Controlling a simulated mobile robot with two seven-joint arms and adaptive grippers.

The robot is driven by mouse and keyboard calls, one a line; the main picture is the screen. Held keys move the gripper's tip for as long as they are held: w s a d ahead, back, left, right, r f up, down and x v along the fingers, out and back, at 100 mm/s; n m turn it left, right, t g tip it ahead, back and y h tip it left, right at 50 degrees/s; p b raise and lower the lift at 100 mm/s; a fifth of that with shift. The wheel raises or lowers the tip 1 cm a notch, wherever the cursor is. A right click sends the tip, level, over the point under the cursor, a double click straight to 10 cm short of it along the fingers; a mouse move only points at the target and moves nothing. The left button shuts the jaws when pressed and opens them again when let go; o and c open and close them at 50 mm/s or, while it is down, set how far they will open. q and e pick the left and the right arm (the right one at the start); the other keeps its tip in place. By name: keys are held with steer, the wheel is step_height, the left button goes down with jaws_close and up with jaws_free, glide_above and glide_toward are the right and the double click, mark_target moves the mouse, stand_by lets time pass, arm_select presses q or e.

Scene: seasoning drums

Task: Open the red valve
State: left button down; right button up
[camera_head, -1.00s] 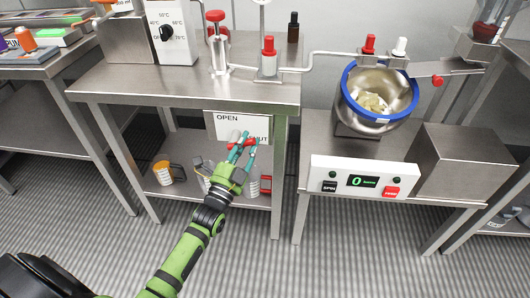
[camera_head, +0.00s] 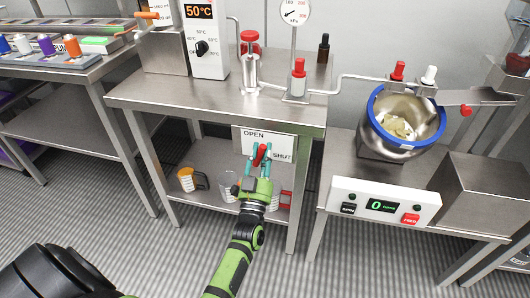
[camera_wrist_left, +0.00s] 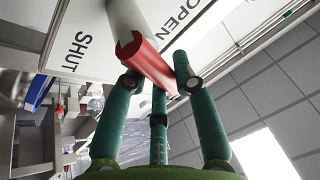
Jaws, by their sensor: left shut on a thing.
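The red valve lever (camera_head: 259,152) sits in front of a white panel (camera_head: 283,138) marked OPEN at upper left and SHUT at right, below the table's front edge. My left gripper (camera_head: 263,159) reaches it from below, its teal fingers around the lever. In the left wrist view the red lever (camera_wrist_left: 148,62) lies between the fingers (camera_wrist_left: 160,78), with its grey part running up to the panel. The gripper is shut on it. The fingers partly hide the lever in the head view. My right gripper is not in view.
The steel table (camera_head: 190,98) is above the panel. Cups (camera_head: 186,180) stand on the lower shelf close to my left arm. A steel bowl with a blue rim (camera_head: 372,112) and a control box (camera_head: 385,204) stand at the right. The floor in front is clear.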

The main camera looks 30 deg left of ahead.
arm_select(q)
steer(key=shift+a+r+n+g+y, duration=0.15)
steer(key=shift+n+y, duration=0.15)
steer(key=shift+n, duration=0.2)
steer(key=shift+a+n+g+y, duration=0.15)
steer(key=shift+n+y, duration=0.15)
steer(key=shift+n, duration=0.2)
steer(key=c, duration=1)
jaws_free()
steer(key=shift+s+d+f, duration=0.25)
steer(key=shift+s+f, duration=0.05)
steer(key=shift+s, duration=0.15)
steer(key=v, duration=0.6)
steer(key=shift+s+d, duration=0.1)
steer(key=shift+s, duration=0.15)
